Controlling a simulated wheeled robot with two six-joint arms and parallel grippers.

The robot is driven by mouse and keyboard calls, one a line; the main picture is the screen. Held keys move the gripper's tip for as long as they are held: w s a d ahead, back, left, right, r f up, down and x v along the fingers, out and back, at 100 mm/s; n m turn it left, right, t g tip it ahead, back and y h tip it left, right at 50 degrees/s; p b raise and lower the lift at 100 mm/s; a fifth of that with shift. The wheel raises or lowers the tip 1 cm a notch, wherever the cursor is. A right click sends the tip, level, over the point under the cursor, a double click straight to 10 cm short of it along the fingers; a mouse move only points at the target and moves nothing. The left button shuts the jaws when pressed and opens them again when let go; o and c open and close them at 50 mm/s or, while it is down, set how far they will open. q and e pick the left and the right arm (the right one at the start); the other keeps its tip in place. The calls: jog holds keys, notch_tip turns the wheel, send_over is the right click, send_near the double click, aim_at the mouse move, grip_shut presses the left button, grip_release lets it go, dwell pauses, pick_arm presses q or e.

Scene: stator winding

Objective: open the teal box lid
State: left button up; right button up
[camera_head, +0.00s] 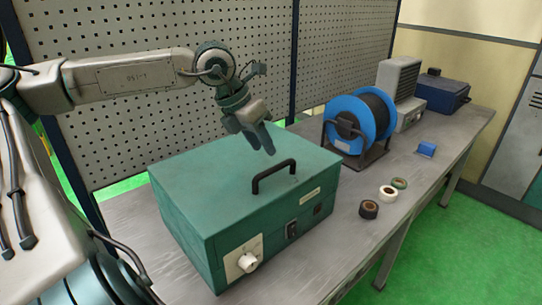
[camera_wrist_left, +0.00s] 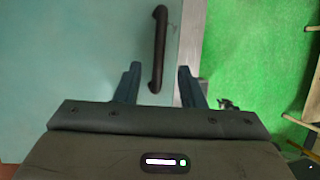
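The teal box (camera_head: 262,238) stands on the grey workbench with its lid (camera_head: 215,185) shut. A black arched handle (camera_head: 274,172) is on the lid top near its front edge. The box front has a latch (camera_head: 292,230) and a white knob (camera_head: 248,262). My left gripper (camera_head: 262,142) hangs above the lid, a little behind the handle, apart from it. In the left wrist view, its two fingers (camera_wrist_left: 160,75) are open, with the handle (camera_wrist_left: 159,45) showing between and ahead of them over the teal lid (camera_wrist_left: 85,40). My right gripper is not in view.
A blue cable spool (camera_head: 360,120) on a black stand is right of the box. Several tape rolls (camera_head: 388,192) and a small blue block (camera_head: 427,148) lie on the bench. A grey unit (camera_head: 398,85) and a dark blue box (camera_head: 434,92) stand farther back. A pegboard (camera_head: 170,110) rises behind.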

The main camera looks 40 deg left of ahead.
pick_arm(q)
jog(key=shift+p+x, duration=0.7)
jog(key=shift+x, duration=2.35)
grip_shut()
